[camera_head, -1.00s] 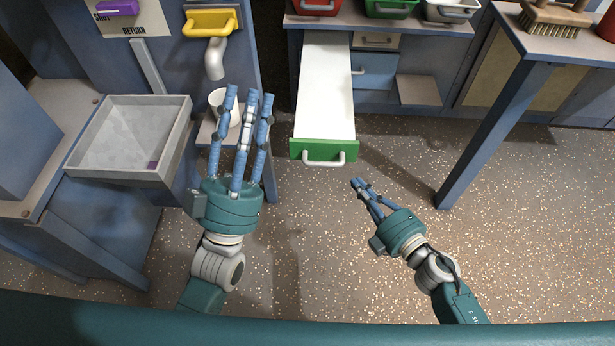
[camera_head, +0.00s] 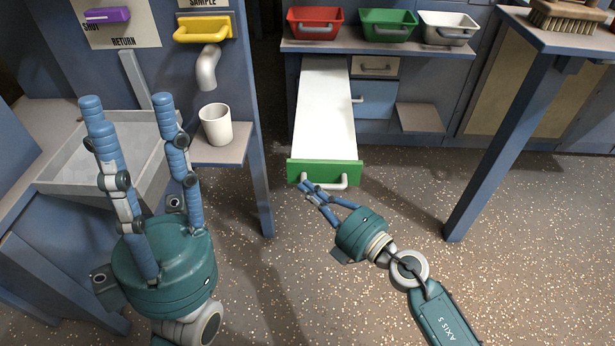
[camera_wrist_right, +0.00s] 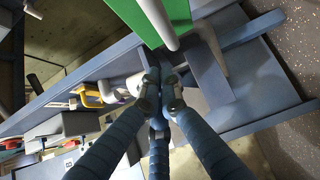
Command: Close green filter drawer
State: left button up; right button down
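The green filter drawer stands pulled out from the back cabinet, with a long white top (camera_head: 325,110) and a green front (camera_head: 325,168) bearing a grey handle (camera_head: 338,181). Its green front also shows in the right wrist view (camera_wrist_right: 155,18). My right gripper (camera_head: 312,190) is at the drawer's front, by the left part of the handle. Its fingers are drawn together, with nothing visible between them; whether they touch the handle I cannot tell. My left gripper (camera_head: 128,110) is open and empty at the left, in front of the grey basin, fingers straight and spread.
A white cup (camera_head: 216,124) stands on a small shelf at left, below a yellow handle (camera_head: 203,27). Red (camera_head: 315,20), green (camera_head: 388,22) and white (camera_head: 447,27) bins line the back shelf. A blue table leg (camera_head: 497,150) stands right. The floor between is clear.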

aim_at(294, 165)
jog(key=w, duration=0.1)
jog(key=w+b, duration=0.1)
jog(key=w, duration=0.2)
jog(key=shift+a+f+b, duration=0.1)
jog(key=shift+a+b, duration=0.2)
jog(key=shift+a, duration=0.05)
jog(key=shift+w, duration=0.4)
